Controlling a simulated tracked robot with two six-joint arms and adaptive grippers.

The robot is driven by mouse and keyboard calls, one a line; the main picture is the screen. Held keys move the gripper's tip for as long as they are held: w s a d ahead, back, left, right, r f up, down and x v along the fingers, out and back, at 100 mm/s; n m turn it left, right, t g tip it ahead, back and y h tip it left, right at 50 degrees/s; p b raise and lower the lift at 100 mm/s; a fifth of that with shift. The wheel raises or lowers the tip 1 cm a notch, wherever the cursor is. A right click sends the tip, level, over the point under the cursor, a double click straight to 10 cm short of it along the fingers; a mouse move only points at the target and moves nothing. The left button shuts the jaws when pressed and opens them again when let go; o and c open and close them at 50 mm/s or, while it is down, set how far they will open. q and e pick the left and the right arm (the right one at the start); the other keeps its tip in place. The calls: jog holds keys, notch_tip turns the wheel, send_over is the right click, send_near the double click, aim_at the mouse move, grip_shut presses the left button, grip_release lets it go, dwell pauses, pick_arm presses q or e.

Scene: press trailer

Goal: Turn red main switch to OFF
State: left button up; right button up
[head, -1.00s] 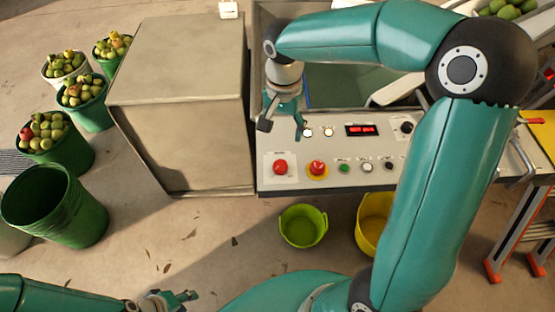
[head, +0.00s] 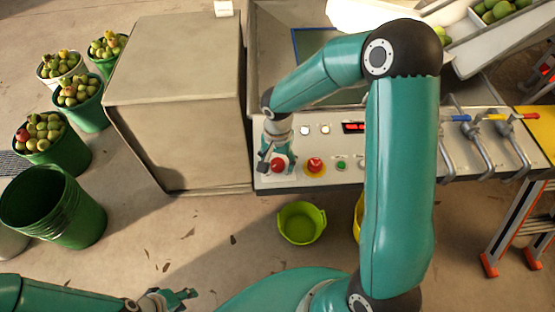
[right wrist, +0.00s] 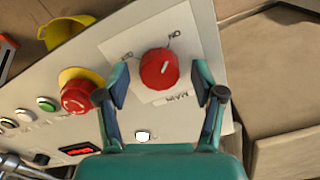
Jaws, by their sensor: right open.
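The red main switch (right wrist: 159,68) is a round knob with a pale mark on a white plate, with ON and MAIN lettering, in the right wrist view. Its mark's exact direction is hard to tell. In the head view the switch (head: 279,166) sits at the left end of the control panel, partly covered by my right gripper (head: 272,164). My right gripper (right wrist: 160,75) is open and empty, pointing at the panel, with a finger to either side of the knob and apart from it in the picture. My left gripper (head: 178,297) is at the bottom left, far from the panel; its opening is unclear.
A red button on a yellow ring (head: 315,166) is right of the switch, with green (head: 341,164) and other small buttons beyond. A large box-shaped cabinet (head: 180,110) stands left of the panel. A green bucket (head: 301,223) stands on the floor in front.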

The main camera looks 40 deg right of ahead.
jog(key=c, duration=1.1)
jog(key=shift+c, duration=0.2)
jog(key=shift+n, duration=0.3)
jog(key=n+b, duration=0.2)
jog(key=shift+n, duration=0.3)
jog(key=n+b, duration=0.1)
jog(key=n, duration=0.8)
jog(key=shift+b, duration=0.35)
jog(key=n, duration=0.5)
jog(key=shift+w+r+n, duration=0.1)
jog(key=shift+n, duration=0.3)
